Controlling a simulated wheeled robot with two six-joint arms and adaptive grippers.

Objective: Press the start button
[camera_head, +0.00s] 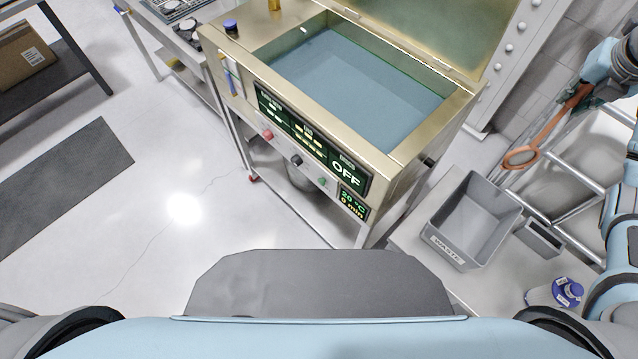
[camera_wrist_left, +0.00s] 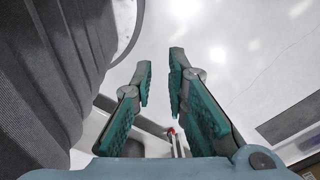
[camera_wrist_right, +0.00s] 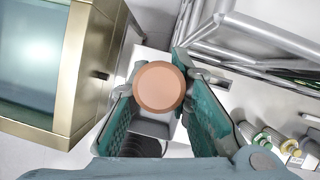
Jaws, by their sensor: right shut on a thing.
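A gold metal bath (camera_head: 395,165) stands in the head view with its lid raised and blue liquid inside. Its front panel has a red button (camera_head: 268,134), a black knob (camera_head: 296,160) and a green button (camera_head: 322,181); I cannot read which is marked start. The display (camera_head: 347,175) reads OFF, with 20 °C and 0 min below. My right gripper (camera_head: 590,95), at the right edge, is shut on an orange ring-ended tool (camera_head: 545,135); its round end (camera_wrist_right: 160,87) shows in the right wrist view. My left gripper (camera_wrist_left: 160,85) is open and empty, away from the panel.
A grey WASTE bin (camera_head: 472,215) stands on a table right of the bath. A white container with a blue top (camera_head: 560,292) and a metal rack (camera_head: 580,170) are further right. A dark mat (camera_head: 65,190) lies on the floor at left. The floor before the panel is clear.

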